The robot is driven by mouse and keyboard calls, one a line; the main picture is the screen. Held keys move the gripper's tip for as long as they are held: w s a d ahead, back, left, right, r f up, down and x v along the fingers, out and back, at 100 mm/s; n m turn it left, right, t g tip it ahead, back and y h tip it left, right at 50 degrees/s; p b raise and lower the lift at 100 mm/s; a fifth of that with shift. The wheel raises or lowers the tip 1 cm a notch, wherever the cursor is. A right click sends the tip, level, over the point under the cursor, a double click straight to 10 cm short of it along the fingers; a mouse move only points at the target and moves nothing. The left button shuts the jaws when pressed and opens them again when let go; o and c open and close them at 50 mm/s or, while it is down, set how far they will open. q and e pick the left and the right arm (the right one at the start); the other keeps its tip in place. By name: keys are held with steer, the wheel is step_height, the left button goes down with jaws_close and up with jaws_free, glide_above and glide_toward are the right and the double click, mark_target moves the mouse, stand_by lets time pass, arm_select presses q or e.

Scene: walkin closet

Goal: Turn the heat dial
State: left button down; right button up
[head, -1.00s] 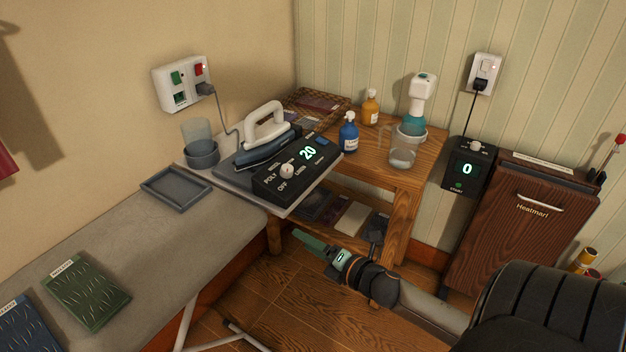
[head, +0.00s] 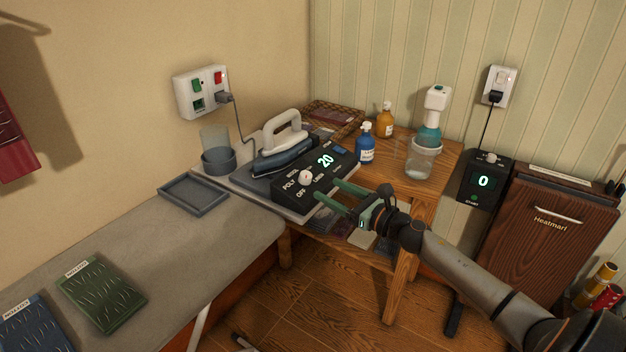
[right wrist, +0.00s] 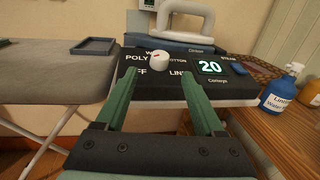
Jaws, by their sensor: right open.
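The heat dial (head: 306,177) is a small white knob on the black control box (head: 338,173), with fabric labels around it and a lit "20" display. In the right wrist view the dial (right wrist: 147,63) shows beyond my fingertips, with a red mark on top. The iron (head: 284,151) with a white handle rests behind the box. My right gripper (head: 327,194) is open and empty, its green fingers pointing at the front of the box. In the wrist view the dial lies between the line of the two fingers, apart from them. My left gripper is not in view.
The ironing board (head: 215,235) runs to the lower left, with an empty grey tray (head: 193,195). A blue bottle (head: 366,145) and an orange bottle (head: 385,120) stand on the wooden table (head: 400,158) right of the box. A wooden cabinet (head: 545,245) stands at the right.

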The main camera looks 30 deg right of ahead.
mark_target(310, 179)
steer(key=shift+x, duration=3.45)
jaws_close()
